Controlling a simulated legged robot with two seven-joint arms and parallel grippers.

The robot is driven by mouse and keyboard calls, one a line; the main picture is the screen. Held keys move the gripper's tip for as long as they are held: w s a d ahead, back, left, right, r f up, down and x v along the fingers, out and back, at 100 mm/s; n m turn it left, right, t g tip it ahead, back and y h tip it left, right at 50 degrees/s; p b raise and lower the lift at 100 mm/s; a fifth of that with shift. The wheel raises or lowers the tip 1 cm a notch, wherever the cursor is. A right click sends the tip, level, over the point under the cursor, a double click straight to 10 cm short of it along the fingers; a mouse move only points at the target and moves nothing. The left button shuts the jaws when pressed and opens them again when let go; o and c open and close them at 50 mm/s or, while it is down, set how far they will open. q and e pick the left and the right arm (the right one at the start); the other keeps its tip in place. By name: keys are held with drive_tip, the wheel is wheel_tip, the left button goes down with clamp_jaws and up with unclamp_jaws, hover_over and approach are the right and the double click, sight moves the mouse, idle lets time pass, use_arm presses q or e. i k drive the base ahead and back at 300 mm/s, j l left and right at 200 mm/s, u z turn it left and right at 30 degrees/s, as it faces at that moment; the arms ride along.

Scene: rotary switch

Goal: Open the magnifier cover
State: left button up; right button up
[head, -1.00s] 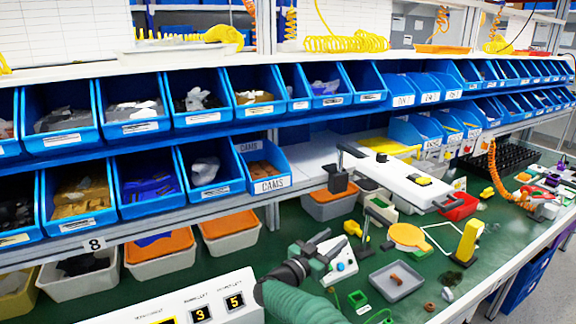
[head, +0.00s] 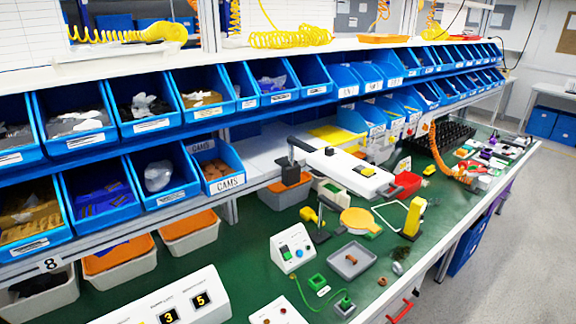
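A round yellow-orange disc (head: 360,221), which looks like the magnifier cover, lies low over the green bench in the middle right. Its face looks flat and closed, with no lens showing. A small yellow-and-black stand (head: 313,222) is just left of it. I cannot tell whether the two are joined. A white lamp-like head (head: 345,172) on a dark post hangs behind the disc. Neither of my grippers shows in the head view.
A grey tray (head: 337,266) and a white box with knobs (head: 291,248) sit in front of the disc. A yellow upright block (head: 414,218) stands right of it. Blue bins (head: 140,110) line the shelves. A display console (head: 195,300) is at front left.

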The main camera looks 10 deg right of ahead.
sight(354, 218)
drive_tip(key=l+u, duration=0.1)
drive_tip(key=l, duration=0.7)
drive_tip(key=i+l, duration=0.1)
drive_tip(key=l, duration=0.7)
drive_tip(key=i+u, duration=0.05)
